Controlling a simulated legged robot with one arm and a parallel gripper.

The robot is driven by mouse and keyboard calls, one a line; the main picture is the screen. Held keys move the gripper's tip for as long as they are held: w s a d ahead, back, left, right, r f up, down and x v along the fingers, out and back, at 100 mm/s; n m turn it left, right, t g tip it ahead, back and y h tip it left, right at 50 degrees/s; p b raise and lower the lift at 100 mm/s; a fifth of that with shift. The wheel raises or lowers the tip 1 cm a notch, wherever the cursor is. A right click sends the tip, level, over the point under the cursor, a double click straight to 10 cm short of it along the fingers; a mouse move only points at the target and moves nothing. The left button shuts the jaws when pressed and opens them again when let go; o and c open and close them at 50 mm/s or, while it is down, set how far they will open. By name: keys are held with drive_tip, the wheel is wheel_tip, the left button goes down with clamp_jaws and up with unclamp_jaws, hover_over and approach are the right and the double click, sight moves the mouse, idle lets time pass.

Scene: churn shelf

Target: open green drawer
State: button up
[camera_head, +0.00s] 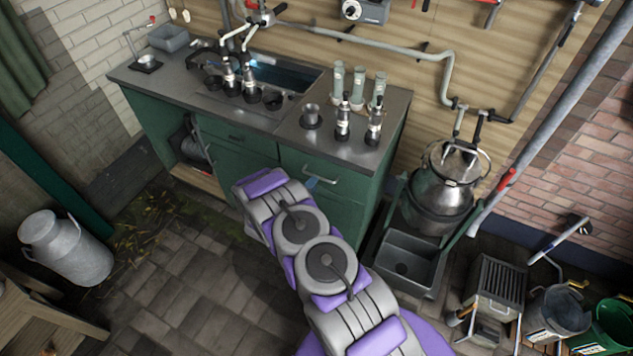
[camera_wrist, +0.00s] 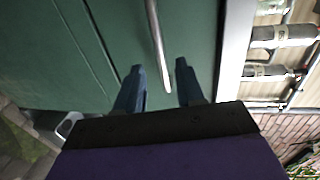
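The green drawer (camera_head: 345,184) is at the upper right of the green cabinet, under the metal worktop, and looks closed. Its metal bar handle (camera_head: 327,181) also shows in the wrist view (camera_wrist: 154,28), running down between my two fingers. My gripper (camera_wrist: 157,66) is open, with a dark blue finger on each side of the handle's lower end. Neither finger visibly touches the handle. In the head view a fingertip (camera_head: 312,183) shows at the handle's left part; my arm hides most of the gripper and the cabinet front below.
The worktop (camera_head: 290,130) carries bottles, cups and a sink. A second drawer (camera_head: 236,137) is left of the green drawer. A metal churn (camera_head: 443,185) and grey basin (camera_head: 408,262) stand right of the cabinet.

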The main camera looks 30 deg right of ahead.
drive_tip(key=shift+b+x, duration=0.3)
drive_tip(key=shift+x, duration=1.9)
drive_tip(key=shift+a, duration=0.1)
clamp_jaws()
